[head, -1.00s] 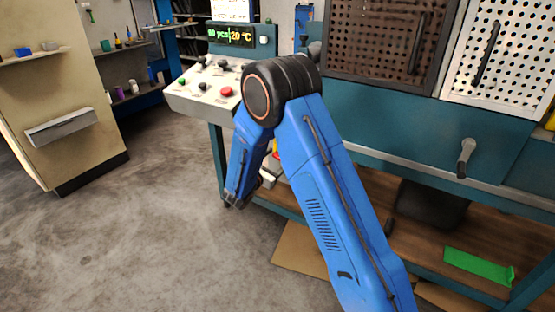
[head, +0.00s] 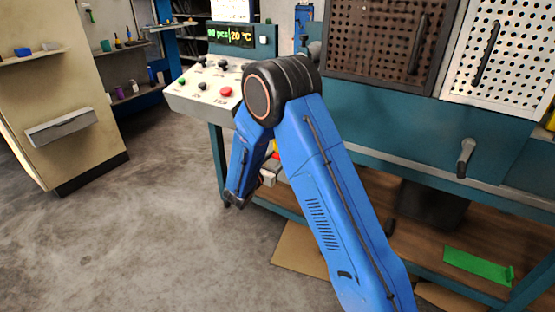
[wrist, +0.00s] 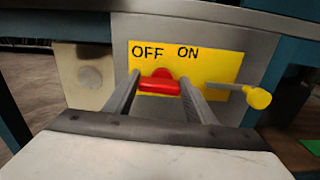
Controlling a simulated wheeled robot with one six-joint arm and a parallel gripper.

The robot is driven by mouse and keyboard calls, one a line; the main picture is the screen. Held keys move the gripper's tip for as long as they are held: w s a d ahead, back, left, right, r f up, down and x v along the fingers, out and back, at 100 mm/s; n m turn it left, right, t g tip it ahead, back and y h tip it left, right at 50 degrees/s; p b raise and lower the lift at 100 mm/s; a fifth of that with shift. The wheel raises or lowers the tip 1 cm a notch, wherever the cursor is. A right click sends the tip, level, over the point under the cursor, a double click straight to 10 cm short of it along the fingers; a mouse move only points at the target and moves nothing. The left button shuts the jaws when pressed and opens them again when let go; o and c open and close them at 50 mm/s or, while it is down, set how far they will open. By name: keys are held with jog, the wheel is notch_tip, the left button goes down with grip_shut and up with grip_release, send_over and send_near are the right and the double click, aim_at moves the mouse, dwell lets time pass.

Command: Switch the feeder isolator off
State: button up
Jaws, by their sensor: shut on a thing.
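The feeder isolator shows in the wrist view as a yellow plate (wrist: 222,68) lettered OFF at left and ON at right. Its red handle (wrist: 158,86) sits below the lettering, nearer OFF than ON, in front of a round red hub. My gripper (wrist: 156,80) has one finger on each side of the handle and is shut on it. In the head view my blue arm hides most of the isolator and the fingers; only a small red and yellow patch shows beside the arm.
A rod with a yellow knob (wrist: 258,97) sticks out just right of the handle. A pale plate with a round disc (wrist: 90,77) is at left. A control desk (head: 205,90) with buttons stands above left of the gripper. The floor at left is clear.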

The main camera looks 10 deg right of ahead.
jog(key=shift+n, duration=0.4)
jog(key=o, duration=1)
jog(key=shift+o, duration=0.2)
jog(key=v, duration=1.7)
jog(key=shift+a, duration=0.2)
jog(key=shift+s+r, duration=0.1)
jog(key=shift+s, duration=0.05)
